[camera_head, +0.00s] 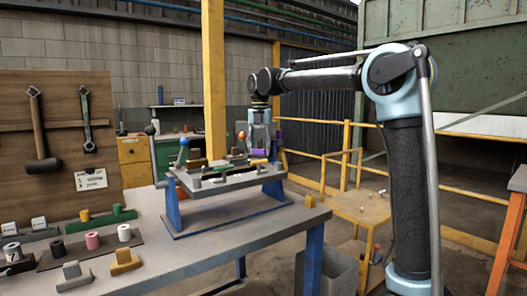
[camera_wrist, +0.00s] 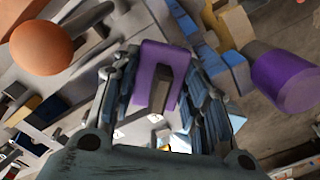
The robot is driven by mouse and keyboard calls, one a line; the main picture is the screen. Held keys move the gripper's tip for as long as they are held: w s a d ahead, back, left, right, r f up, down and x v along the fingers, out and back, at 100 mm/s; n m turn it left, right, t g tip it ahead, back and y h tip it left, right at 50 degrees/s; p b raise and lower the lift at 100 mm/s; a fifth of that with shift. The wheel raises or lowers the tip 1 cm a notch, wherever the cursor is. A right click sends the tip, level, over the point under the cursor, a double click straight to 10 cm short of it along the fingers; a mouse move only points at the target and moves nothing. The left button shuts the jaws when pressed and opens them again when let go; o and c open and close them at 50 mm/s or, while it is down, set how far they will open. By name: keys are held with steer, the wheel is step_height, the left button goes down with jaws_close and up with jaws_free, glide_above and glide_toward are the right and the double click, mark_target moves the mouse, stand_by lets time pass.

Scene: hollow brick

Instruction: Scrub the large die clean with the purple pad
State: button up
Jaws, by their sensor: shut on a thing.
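My gripper (camera_head: 259,142) is over the raised stand on the workbench in the head view. In the wrist view my gripper (camera_wrist: 162,88) has its blue fingers closed around the dark handle of a purple pad (camera_wrist: 150,60). The flat purple face of the pad shows beyond the handle. I cannot pick out the large die with certainty in either view.
The raised stand (camera_head: 228,182) has blue legs and holds several small items. An orange rounded thing (camera_wrist: 40,47) and a purple cylinder (camera_wrist: 285,83) flank the pad in the wrist view. Small pieces crowd the bench's left side; the bench (camera_head: 215,246) is bare in front.

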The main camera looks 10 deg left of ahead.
steer(key=shift+w+a+r, duration=0.1)
steer(key=shift+w+a, duration=0.95)
steer(key=shift+w, duration=0.05)
glide_above(270, 166)
steer(key=shift+s+r, duration=0.3)
stand_by(0.6)
steer(key=shift+r, duration=0.1)
steer(key=shift+r, duration=2.9)
step_height(270, 166, up, 3)
steer(key=shift+t, duration=0.8)
steer(key=shift+f, duration=3.3)
